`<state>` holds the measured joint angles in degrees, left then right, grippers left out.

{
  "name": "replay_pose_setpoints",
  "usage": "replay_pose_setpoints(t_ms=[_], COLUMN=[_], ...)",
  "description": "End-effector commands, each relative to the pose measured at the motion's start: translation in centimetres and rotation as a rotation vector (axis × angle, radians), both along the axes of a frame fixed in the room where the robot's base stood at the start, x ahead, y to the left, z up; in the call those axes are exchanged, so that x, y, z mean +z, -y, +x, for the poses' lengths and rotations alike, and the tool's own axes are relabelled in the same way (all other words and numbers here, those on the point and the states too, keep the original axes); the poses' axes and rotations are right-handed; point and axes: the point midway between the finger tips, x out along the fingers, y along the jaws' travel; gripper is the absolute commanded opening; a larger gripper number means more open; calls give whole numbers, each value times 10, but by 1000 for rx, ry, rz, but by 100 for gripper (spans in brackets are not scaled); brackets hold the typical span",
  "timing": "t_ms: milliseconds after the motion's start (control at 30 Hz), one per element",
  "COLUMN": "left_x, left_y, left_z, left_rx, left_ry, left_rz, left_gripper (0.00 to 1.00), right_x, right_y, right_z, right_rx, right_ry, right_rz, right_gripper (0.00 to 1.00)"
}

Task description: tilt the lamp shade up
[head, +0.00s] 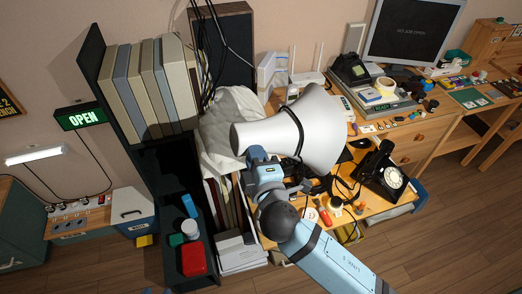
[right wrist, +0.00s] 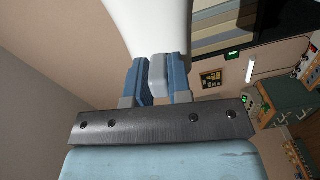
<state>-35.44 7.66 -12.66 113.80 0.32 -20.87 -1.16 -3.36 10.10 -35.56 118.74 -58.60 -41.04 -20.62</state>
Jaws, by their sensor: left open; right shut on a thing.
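The white lamp shade (head: 318,130) is a large cone in the head view. Its wide end is at the right and its narrow end at the left, so it lies roughly sideways. A black band or cable crosses it. My right gripper (head: 257,152) is at the underside near the narrow end. In the right wrist view its blue fingers (right wrist: 158,78) are shut on a small pale grey tab (right wrist: 158,72) beside the white shade (right wrist: 155,25). My left gripper (head: 177,291) shows only as blue tips at the bottom edge, apart from the shade. The lamp's stand is hidden.
A shelf of binders (head: 150,85) stands left of the shade. A black dial phone (head: 385,172) and loose small items lie on the desk below right. A monitor (head: 415,32) is at the back. A red box (head: 192,259) sits low at left. Floor at lower right is clear.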

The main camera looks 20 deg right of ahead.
Motion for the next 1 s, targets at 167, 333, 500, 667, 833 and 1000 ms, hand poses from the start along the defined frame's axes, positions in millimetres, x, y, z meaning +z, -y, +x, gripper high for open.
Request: replay_pose_setpoints(t_ms=[167,333,500,667,833,1000], left_x=[1,1,1,1,1,1], left_y=[0,0,0,0,0,0], left_z=[-1,-2,-2,-2,-2,-2], left_rx=[1,1,2,2,1,1], left_ry=[-2,-3,-3,-3,-3,-3], left_rz=[0,0,0,0,-1,-1], left_gripper=[43,43,43,43,43,43], right_x=[-1,-3,-3,-2,-3,-4], right_y=[-2,-3,-3,-3,-3,-4], right_z=[1,1,1,1,1,0], right_rx=[-2,-3,-3,-3,-2,-1], right_ry=[6,6,7,7,5,4], right_rz=[-51,-66,-67,-66,-65,-65], right_gripper=[0,0,0,24,45,45])
